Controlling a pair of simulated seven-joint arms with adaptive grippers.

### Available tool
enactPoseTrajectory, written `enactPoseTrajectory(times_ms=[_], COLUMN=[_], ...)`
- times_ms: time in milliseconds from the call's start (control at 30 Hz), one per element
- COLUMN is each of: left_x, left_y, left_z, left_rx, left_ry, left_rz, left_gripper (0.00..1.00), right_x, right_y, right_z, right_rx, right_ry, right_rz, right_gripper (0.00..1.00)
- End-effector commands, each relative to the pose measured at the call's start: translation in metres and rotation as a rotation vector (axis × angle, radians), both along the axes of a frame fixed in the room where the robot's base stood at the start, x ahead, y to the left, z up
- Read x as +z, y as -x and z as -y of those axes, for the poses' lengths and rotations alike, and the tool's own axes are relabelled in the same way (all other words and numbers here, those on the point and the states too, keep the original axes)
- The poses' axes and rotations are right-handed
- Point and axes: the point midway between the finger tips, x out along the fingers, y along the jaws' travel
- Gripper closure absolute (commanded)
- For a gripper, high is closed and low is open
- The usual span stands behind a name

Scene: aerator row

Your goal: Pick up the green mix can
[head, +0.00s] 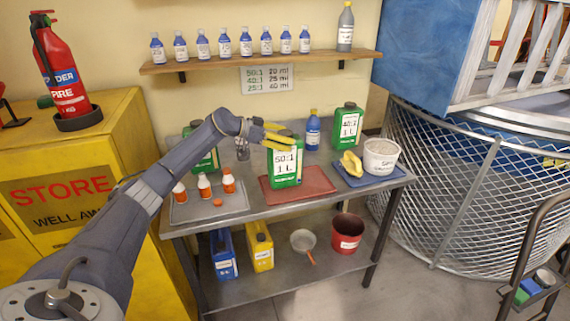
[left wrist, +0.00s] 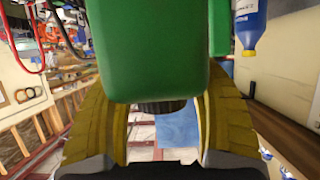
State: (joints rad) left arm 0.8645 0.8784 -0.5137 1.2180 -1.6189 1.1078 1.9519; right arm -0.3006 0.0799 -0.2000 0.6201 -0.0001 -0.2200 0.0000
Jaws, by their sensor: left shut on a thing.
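A green can (head: 285,166) labelled 50:1 1 L stands upright over the red mat (head: 315,178) in the middle of the bench; I cannot tell whether it touches the mat. My left gripper (head: 287,139) is shut on its top, with the yellow fingers around it. In the left wrist view the same green can (left wrist: 150,50) fills the space between the fingers, its dark cap (left wrist: 160,106) showing. Another green can (head: 347,127), labelled 40:1, stands at the back right. A third green can (head: 207,160) is partly hidden behind my left arm. My right gripper is not in view.
A blue bottle (head: 312,132) stands behind the held can. A yellow cloth (head: 351,163) and a white tub (head: 381,156) sit at right. A shelf (head: 260,62) with several bottles hangs above.

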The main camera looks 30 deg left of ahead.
Motion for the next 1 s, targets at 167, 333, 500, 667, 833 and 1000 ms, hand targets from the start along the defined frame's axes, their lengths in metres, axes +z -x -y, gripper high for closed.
enactPoseTrajectory(times_ms=[167,333,500,667,833,1000], left_x=[0.0,0.003,0.003,0.008,0.027,0.06], left_y=[0.0,0.0,0.0,0.0,-0.001,0.0], left_z=[0.0,0.0,0.0,-0.001,-0.001,-0.001], left_rx=[0.0,0.001,0.001,0.0,0.001,0.0], left_ry=[-0.001,0.002,0.002,0.001,0.0,0.0], left_rz=[-0.001,0.004,0.004,0.004,0.008,0.01], left_gripper=[0.66,0.83,0.83,0.83,0.83,0.83], right_x=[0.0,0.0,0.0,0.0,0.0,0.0], right_y=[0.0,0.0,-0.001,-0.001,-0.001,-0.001], right_z=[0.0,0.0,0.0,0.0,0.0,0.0], right_rx=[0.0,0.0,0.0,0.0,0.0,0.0], right_ry=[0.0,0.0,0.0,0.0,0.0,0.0], right_rz=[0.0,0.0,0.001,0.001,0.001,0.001], right_gripper=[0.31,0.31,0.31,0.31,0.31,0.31])
